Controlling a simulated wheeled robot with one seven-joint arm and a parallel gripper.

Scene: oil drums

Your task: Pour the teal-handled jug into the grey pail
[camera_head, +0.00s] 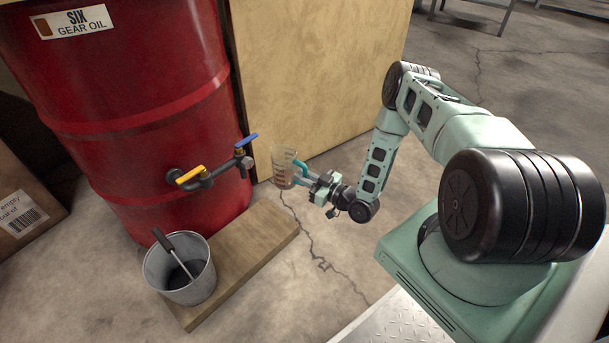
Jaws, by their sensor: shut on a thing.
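The teal-handled jug (283,168) is a small clear measuring jug with brownish liquid in its lower part. It is held in the air, roughly upright, to the right of the tap. My gripper (310,181) is shut on its teal handle (301,167). The grey pail (190,277) stands at the lower left, on or against the wooden board, with a dark-handled tool (174,254) leaning in it. The pail's inside looks dark; its contents are unclear. The jug is well to the right of the pail and higher, not over it.
A red drum (130,110) labelled gear oil carries a tap with a yellow lever (190,174) and a blue lever (246,140), between jug and pail. A wooden board (250,262) lies on the floor. A cardboard box (22,205) stands left. The cracked floor at centre is clear.

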